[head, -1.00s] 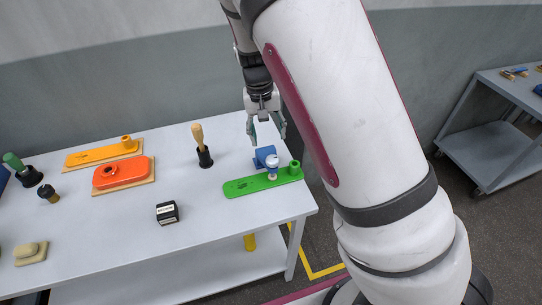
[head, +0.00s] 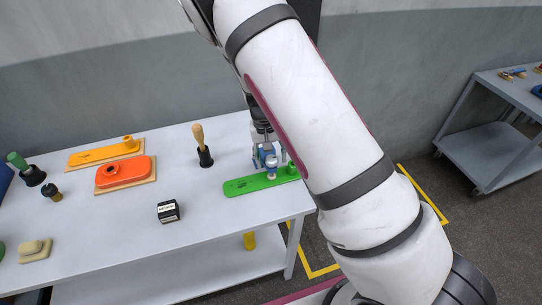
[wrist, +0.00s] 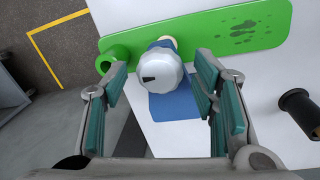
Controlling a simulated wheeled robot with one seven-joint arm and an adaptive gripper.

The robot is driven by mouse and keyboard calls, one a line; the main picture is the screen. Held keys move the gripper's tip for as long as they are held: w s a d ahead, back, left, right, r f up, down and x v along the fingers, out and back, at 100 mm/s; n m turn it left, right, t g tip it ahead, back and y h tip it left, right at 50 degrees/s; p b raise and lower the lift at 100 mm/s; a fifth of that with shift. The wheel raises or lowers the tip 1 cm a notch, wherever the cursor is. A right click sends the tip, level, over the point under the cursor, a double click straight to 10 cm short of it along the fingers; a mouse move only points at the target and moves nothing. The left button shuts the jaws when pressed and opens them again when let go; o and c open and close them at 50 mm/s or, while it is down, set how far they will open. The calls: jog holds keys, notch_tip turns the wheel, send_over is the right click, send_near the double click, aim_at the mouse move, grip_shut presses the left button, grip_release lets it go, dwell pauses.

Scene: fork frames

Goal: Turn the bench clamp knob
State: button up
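The bench clamp has a blue body (wrist: 174,104) and a round silver-white knob (wrist: 163,76) with a dark mark on its face. It sits at the right end of the workbench, by the green board (head: 245,185). The green board also shows in the wrist view (wrist: 230,30). My gripper (wrist: 160,85) is open, with its teal-padded fingers on either side of the knob. Gaps show between the pads and the knob. In the head view my gripper (head: 266,160) is low over the clamp and hides part of it.
On the white workbench (head: 110,215) stand a black holder with a wooden-handled tool (head: 203,150), a small black box (head: 168,211), an orange-red board (head: 122,174) and a yellow board (head: 88,156). The bench edge lies close to the clamp. A grey cart (head: 490,140) stands at right.

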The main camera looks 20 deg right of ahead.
jog(key=c, duration=0.9)
jog(key=shift+m, duration=0.9)
jog(key=o, duration=1.2)
jog(key=shift+c, duration=0.2)
notch_tip(320, 180, up, 12)
jog(key=a, duration=0.1)
jog(key=shift+w, duration=0.25)
jog(key=shift+a, duration=0.15)
